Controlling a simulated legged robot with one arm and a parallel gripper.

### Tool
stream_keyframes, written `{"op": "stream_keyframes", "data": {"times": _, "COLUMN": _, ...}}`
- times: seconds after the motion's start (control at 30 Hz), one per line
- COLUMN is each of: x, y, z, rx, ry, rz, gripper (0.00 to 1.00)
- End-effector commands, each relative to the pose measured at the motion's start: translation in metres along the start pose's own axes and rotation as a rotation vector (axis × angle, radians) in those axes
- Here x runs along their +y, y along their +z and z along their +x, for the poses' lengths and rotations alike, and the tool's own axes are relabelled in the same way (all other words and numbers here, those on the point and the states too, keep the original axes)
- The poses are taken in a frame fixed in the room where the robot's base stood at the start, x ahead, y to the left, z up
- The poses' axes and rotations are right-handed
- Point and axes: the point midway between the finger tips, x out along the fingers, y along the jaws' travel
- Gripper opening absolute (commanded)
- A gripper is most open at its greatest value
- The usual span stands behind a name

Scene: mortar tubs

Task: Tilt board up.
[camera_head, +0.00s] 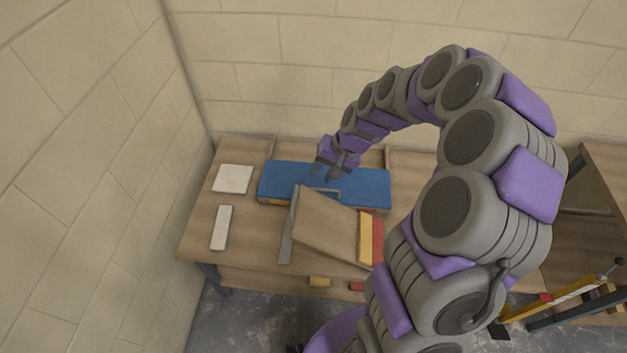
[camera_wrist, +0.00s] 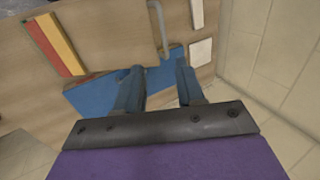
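A brown wooden board (camera_head: 325,224) lies at mid-table in the head view, apparently at a slant, with a grey bent handle or bar (camera_head: 318,189) at its far edge. The bar shows at the top of the wrist view (camera_wrist: 158,28). A blue slab (camera_head: 370,187) lies behind the board; part of it shows under my fingers in the wrist view (camera_wrist: 88,98). My gripper (camera_head: 336,177) is above the blue slab, close behind the bar. In the wrist view its two fingers (camera_wrist: 159,72) are apart with nothing between them. Whether they touch the slab is unclear.
Yellow and red strips (camera_head: 365,238) lie by the board's right side. A grey strip (camera_head: 288,232) runs along its left. A white square (camera_head: 233,179) and a white bar (camera_head: 221,227) lie further left. Block walls stand behind and left. A second table is at right.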

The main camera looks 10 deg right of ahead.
Motion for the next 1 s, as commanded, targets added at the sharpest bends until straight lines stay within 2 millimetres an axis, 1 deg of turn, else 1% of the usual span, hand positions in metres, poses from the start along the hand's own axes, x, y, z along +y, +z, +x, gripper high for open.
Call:
{"op": "stream_keyframes", "data": {"times": 0.03, "x": 0.000, "y": -0.001, "z": -0.008, "rx": 0.004, "ry": 0.000, "rz": 0.000, "gripper": 0.38}}
{"op": "stream_keyframes", "data": {"times": 0.2, "x": 0.000, "y": 0.000, "z": -0.019, "rx": -0.003, "ry": 0.000, "rz": 0.000, "gripper": 0.38}}
{"op": "stream_keyframes", "data": {"times": 0.57, "x": 0.000, "y": 0.001, "z": -0.021, "rx": -0.004, "ry": 0.000, "rz": -0.001, "gripper": 0.38}}
{"op": "stream_keyframes", "data": {"times": 0.67, "x": -0.003, "y": 0.007, "z": -0.024, "rx": -0.010, "ry": 0.006, "rz": -0.015, "gripper": 0.38}}
{"op": "stream_keyframes", "data": {"times": 0.77, "x": -0.013, "y": 0.024, "z": -0.034, "rx": -0.024, "ry": 0.021, "rz": -0.058, "gripper": 0.38}}
{"op": "stream_keyframes", "data": {"times": 0.87, "x": -0.024, "y": 0.056, "z": -0.048, "rx": -0.056, "ry": 0.053, "rz": -0.120, "gripper": 0.38}}
{"op": "stream_keyframes", "data": {"times": 0.9, "x": -0.028, "y": 0.070, "z": -0.055, "rx": -0.067, "ry": 0.069, "rz": -0.146, "gripper": 0.38}}
{"op": "stream_keyframes", "data": {"times": 0.97, "x": -0.031, "y": 0.090, "z": -0.064, "rx": -0.085, "ry": 0.097, "rz": -0.182, "gripper": 0.38}}
{"op": "stream_keyframes", "data": {"times": 1.0, "x": -0.032, "y": 0.105, "z": -0.070, "rx": -0.097, "ry": 0.115, "rz": -0.204, "gripper": 0.38}}
